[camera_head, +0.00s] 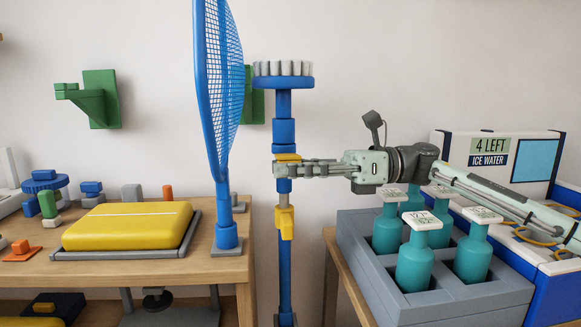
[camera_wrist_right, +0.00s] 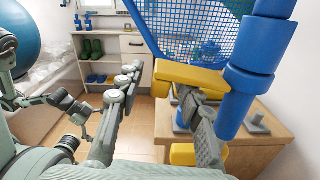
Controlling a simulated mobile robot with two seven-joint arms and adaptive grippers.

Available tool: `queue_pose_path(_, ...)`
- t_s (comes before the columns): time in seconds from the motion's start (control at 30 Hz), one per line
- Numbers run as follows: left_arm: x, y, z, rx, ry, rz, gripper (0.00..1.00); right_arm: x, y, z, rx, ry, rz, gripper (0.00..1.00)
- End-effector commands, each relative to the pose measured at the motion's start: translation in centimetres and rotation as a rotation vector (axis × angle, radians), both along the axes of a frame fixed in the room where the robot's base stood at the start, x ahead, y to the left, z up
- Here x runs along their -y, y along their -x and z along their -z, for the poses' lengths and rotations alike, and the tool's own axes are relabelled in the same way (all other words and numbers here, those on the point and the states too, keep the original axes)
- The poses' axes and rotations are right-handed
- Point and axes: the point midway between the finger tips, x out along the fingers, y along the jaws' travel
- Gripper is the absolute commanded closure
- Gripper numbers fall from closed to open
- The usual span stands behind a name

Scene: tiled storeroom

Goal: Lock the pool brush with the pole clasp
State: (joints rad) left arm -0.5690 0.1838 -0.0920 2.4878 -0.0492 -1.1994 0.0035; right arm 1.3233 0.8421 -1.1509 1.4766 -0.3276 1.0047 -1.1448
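The pool brush (camera_head: 283,83), a blue disc with pale bristles upward, tops an upright blue pole (camera_head: 284,265). A second yellow piece (camera_head: 286,222) sits lower. My right gripper (camera_head: 283,169) comes in from the right just below the upper clasp, its fingers overlapping the pole. In the right wrist view its fingers (camera_wrist_right: 155,100) are spread, one close to the pole and clasp; contact is unclear. Pale jointed parts at left there may be my left arm.
A blue net (camera_head: 220,80) stands left of the pole on a wooden table (camera_head: 130,270) with a yellow case (camera_head: 127,226). At right, a grey crate (camera_head: 440,300) holds several teal bottles. A white-blue cooler (camera_head: 490,160) stands behind. The pole stands in a gap between the tables.

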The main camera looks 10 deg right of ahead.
Motion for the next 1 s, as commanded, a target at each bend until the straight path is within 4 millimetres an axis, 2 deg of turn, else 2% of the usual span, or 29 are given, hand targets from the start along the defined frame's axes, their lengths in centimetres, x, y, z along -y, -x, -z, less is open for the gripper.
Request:
queue_pose_path(0.17, -0.03, 0.01, 0.04, -0.001, 0.0, 0.0, 0.0, -0.03, 0.01, 0.01, 0.0, 0.0, 0.0, 0.64)
queue_pose_path(0.47, -0.03, 0.02, 0.06, -0.001, 0.0, 0.0, 0.0, -0.01, 0.01, 0.01, 0.0, 0.0, -0.001, 0.99)
queue_pose_path(0.5, -0.03, 0.02, 0.06, -0.001, 0.0, 0.0, 0.0, 0.0, 0.01, 0.01, 0.0, 0.0, -0.001, 1.0)
queue_pose_path(1.0, -0.2, 0.28, 0.06, -0.016, -0.004, -0.004, 0.0, 0.02, 0.02, -0.16, -0.014, 0.0, 0.0, 1.0)
